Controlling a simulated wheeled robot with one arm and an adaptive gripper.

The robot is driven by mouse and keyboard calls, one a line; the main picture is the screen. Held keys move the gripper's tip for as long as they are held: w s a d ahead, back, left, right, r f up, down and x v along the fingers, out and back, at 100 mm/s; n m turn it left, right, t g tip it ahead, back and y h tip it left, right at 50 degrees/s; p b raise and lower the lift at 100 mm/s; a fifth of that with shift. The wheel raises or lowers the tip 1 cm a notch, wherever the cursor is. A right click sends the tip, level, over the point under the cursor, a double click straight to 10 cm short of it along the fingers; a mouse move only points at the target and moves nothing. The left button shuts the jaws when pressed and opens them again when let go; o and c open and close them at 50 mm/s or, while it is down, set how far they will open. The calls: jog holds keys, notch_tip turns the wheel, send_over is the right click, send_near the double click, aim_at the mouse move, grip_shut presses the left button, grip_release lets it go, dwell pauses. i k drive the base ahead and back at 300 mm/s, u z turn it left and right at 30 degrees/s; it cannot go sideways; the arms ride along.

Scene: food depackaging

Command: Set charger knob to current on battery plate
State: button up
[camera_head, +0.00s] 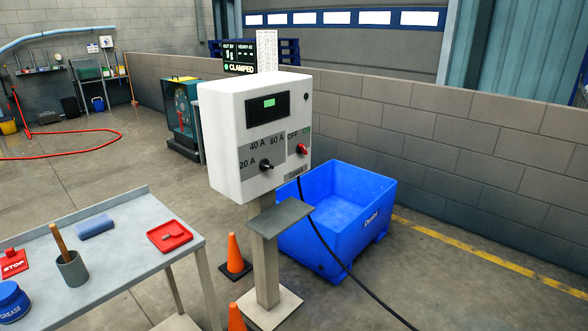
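The charger is a white box (228,112) on a post, with a small green-lit display (269,103). Its black knob (265,165) sits low on the front face among the marks 20 A, 40 A and 60 A. I cannot tell for sure which mark the knob points to. A red switch (301,149) sits to the right, near OFF and a green ON mark. A small grey label (295,171) below it is too small to read. I cannot identify a battery or a readable battery plate. My gripper is not in view.
A grey shelf (280,218) juts out below the charger. A blue tub (340,190) stands behind, with a black cable running past it. Orange cones (235,254) stand by the post. A workbench (130,236) with a red tray (169,236) is at left.

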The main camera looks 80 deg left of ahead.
aim_at(263, 164)
jog(key=u, duration=0.45)
jog(key=k, duration=1.15)
jog(key=u, duration=1.3)
jog(key=i, duration=0.85)
jog(key=u, duration=1.15)
jog(key=i, duration=0.5)
jog(key=u, duration=0.4)
